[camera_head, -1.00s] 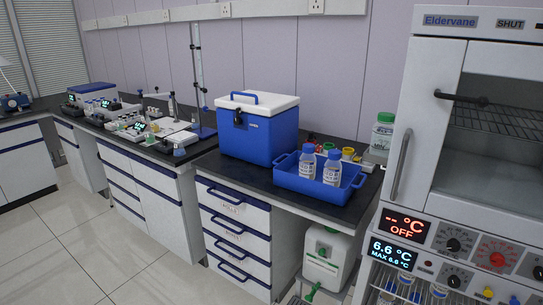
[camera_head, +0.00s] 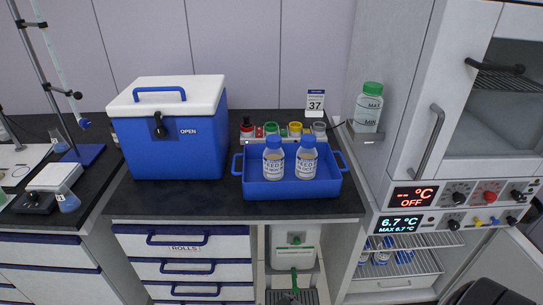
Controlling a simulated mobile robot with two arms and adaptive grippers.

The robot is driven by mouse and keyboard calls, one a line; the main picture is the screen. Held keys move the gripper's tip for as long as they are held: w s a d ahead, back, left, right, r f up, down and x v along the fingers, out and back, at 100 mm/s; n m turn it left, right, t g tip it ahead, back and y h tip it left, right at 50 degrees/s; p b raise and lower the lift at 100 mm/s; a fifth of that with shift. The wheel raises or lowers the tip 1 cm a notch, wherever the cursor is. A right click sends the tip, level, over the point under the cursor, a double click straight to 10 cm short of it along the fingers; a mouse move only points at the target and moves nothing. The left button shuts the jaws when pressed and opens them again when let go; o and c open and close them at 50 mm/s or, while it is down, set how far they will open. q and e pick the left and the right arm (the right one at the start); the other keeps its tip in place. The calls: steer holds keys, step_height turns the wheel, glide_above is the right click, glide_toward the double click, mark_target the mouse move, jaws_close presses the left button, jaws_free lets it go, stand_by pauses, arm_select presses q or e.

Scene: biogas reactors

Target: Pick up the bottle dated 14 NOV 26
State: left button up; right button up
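Two clear bottles with blue caps and white labels stand upright side by side in a blue tray (camera_head: 291,190) on the dark bench. The left bottle (camera_head: 273,160) and the right bottle (camera_head: 306,160) both seem to read SEED. Any date on them is too small to read. More blue-capped bottles (camera_head: 382,253) stand on a wire shelf in the open lower compartment of the white cabinet at the right; their labels are not legible.
A blue cool box (camera_head: 176,142) with a white lid stands left of the tray. A green-capped bottle (camera_head: 368,108) stands to the right. The bench front (camera_head: 230,208) is clear.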

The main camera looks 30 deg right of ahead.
steer(key=w+d+r+t, duration=0.1)
steer(key=w+r, duration=0.1)
steer(key=r, duration=0.3)
steer(key=w+d+r+m+t+h+p, duration=0.1)
steer(key=w+r, duration=0.1)
steer(key=r, duration=0.4)
steer(key=w+d+r+t, duration=0.1)
steer(key=w+r, duration=0.2)
steer(key=r, duration=0.2)
steer(key=m+t+h+p, duration=0.1)
steer(key=m+t+h, duration=0.2)
steer(key=t+h, duration=0.15)
glide_toward(275, 143)
steer(key=shift+t, duration=0.35)
steer(key=w, duration=0.1)
steer(key=w+d+p, duration=0.1)
steer(key=w+d+f+p, duration=0.1)
steer(key=w, duration=0.1)
steer(key=shift+d, duration=0.15)
steer(key=shift+p+x, duration=0.6)
steer(key=shift+x, duration=1.6)
steer(key=shift+w, duration=0.65)
arm_select(q)
steer(key=r, duration=0.6)
steer(key=shift+s+d, duration=0.2)
steer(key=shift+s, duration=0.05)
arm_select(e)
steer(key=shift+r, duration=0.1)
jaws_close()
steer(key=shift+r, duration=0.1)
